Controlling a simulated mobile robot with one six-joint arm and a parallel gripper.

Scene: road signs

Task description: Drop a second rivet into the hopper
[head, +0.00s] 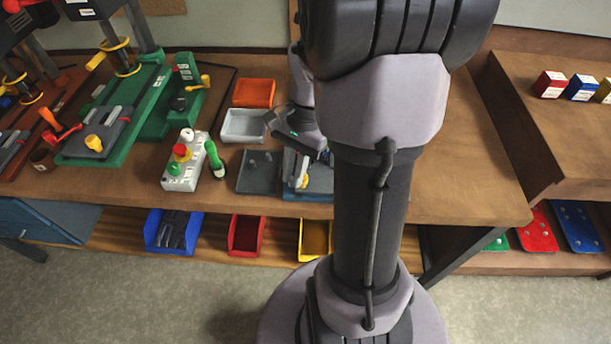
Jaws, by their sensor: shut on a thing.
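My gripper (302,140) is over the blue-based device (318,181) near the middle front of the workbench, largely covered by my own arm. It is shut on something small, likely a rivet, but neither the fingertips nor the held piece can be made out. The blue-based device has grey metal parts and a small yellow part, and its right side is hidden behind my arm. I cannot tell which part is the hopper. A dark grey tray (252,184) with small grey pieces is just left of it.
An orange bin (254,93) and a light grey bin (243,126) stand behind the dark tray. A white control box (181,178) with buttons and a green-handled tool (214,159) are to the left. The bench is clear right of my arm.

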